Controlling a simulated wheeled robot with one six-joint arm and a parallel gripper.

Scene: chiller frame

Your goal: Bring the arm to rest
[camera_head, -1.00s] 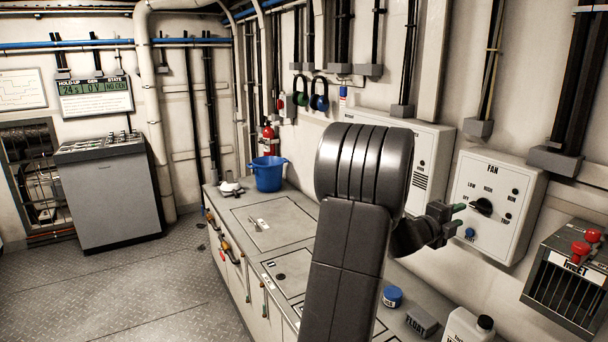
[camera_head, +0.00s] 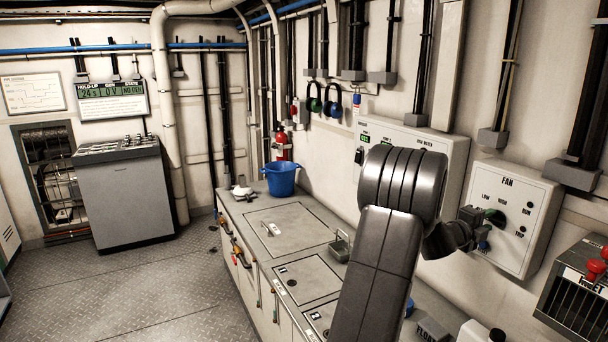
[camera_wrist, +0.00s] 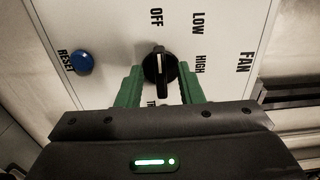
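My gripper (camera_head: 488,218) is at the white FAN panel (camera_head: 530,215) on the right wall, with my arm bent in front of it. In the wrist view its two green fingers (camera_wrist: 160,88) are apart, with the black fan knob (camera_wrist: 158,66) visible between their tips. Gaps show on both sides of the knob, so nothing is gripped. Whether the fingertips touch the panel, I cannot tell. In the head view my gripper partly hides the knob. The blue RESET button (camera_wrist: 82,62) is left of the fingers in the wrist view.
Another wall box (camera_head: 440,150) is left of the FAN panel, behind my arm. A grey cage with red knobs (camera_head: 585,290) is at right. Below runs a counter (camera_head: 285,235) with a blue bucket (camera_head: 281,180). Open floor (camera_head: 150,285) lies at left.

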